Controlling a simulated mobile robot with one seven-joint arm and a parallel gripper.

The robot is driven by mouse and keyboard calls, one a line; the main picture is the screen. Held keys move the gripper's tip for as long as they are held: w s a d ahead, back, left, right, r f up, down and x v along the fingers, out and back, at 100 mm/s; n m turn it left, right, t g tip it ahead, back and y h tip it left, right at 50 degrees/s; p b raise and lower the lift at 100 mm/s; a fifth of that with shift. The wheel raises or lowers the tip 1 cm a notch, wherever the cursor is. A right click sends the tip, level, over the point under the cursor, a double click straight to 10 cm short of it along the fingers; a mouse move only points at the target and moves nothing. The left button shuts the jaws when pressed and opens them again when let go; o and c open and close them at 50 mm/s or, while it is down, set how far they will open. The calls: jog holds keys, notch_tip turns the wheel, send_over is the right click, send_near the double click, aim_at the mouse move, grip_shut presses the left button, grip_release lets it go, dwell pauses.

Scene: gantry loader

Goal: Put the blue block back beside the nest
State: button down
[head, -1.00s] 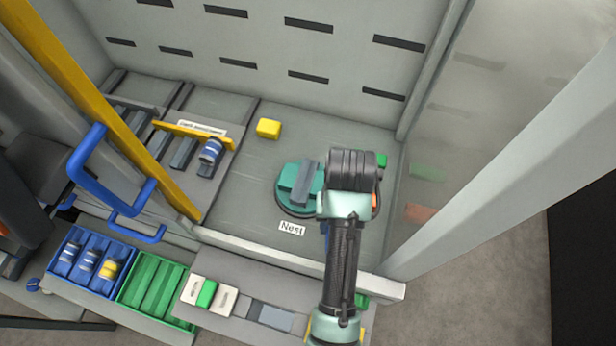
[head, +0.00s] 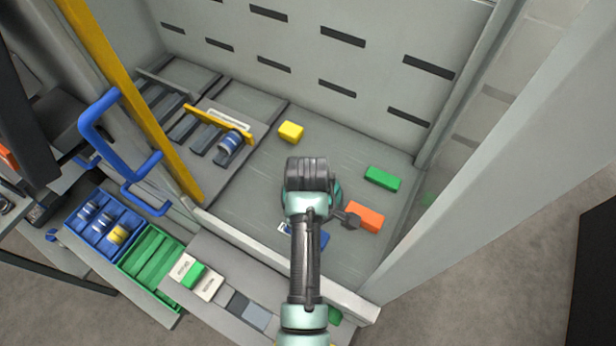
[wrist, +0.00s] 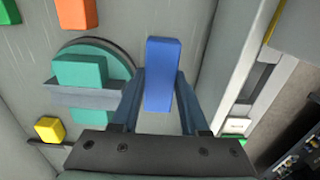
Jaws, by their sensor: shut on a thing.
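The blue block (wrist: 162,72) stands out between the fingers of my gripper (wrist: 160,88) in the wrist view, and the gripper is shut on it. In the head view a little of the blue block (head: 321,240) shows beside my arm, which hides most of the gripper. The nest (wrist: 122,62) is a round teal disc with a teal block and a grey bar on it. In the wrist view it lies just left of the blue block, apart from it. In the head view my arm covers most of the nest. I cannot tell whether the blue block touches the floor.
Orange (head: 364,217), green (head: 382,178) and yellow (head: 290,131) blocks lie on the bay floor. A rack (head: 183,128) holding a blue-and-white cylinder is at the left. Blue (head: 121,245) and green (head: 150,254) trays are outside. A wall post (head: 440,230) bounds the right.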

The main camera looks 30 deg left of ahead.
jog(key=shift+f, duration=2.55)
jog(key=shift+f, duration=0.1)
jog(key=shift+c, duration=2.1)
grip_release()
